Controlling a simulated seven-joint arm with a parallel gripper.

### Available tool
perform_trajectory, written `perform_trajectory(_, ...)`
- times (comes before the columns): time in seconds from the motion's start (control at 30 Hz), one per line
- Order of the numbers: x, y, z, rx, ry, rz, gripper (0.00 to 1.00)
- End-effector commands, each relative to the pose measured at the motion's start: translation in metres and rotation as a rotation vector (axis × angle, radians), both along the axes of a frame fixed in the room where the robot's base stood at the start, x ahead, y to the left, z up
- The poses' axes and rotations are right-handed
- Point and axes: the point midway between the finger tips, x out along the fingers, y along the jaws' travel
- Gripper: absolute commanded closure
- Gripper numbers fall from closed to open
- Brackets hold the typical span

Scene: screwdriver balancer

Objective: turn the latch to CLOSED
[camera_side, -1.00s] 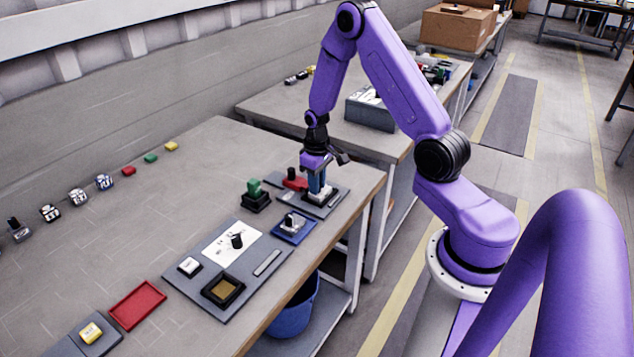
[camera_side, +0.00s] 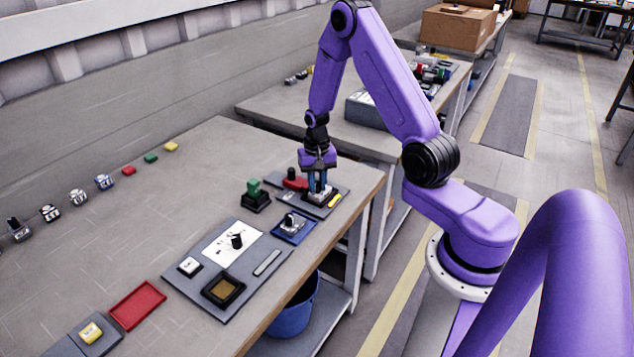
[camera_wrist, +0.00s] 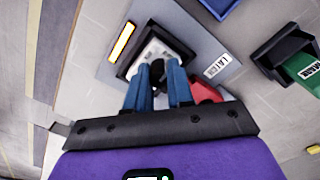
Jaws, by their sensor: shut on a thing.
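The latch is a white block (camera_side: 321,196) on a grey panel (camera_side: 308,208) near the table's right edge. In the wrist view the white block (camera_wrist: 152,50) sits in a black surround, and a label reading LATCH (camera_wrist: 217,65) is on the panel. My gripper (camera_side: 319,188) points down at the latch. Its blue fingers (camera_wrist: 158,84) are shut on the latch's dark knob (camera_wrist: 158,70), which they partly hide. A yellow strip (camera_wrist: 122,42) shows on the panel beside the latch, also in the side view (camera_side: 335,200). I cannot read the latch's position marks.
A red part with a black knob (camera_side: 293,180) stands close behind my fingers. A green-topped block (camera_side: 255,195) and a blue tray (camera_side: 293,227) are nearby. A larger grey panel (camera_side: 222,280) lies toward the front. The table's left middle is clear.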

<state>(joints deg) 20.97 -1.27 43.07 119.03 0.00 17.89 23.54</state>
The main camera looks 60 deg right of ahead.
Motion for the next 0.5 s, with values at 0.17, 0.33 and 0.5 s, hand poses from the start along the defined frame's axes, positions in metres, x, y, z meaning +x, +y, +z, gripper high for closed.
perform_trajectory(0.17,-0.0001,0.0001,0.0001,0.0,0.0,-0.037,1.0)
perform_trajectory(0.33,-0.0001,-0.0001,0.0001,0.0,0.0,-0.048,1.0)
perform_trajectory(0.5,0.0,-0.0001,0.0001,0.0,0.0,-0.047,1.0)
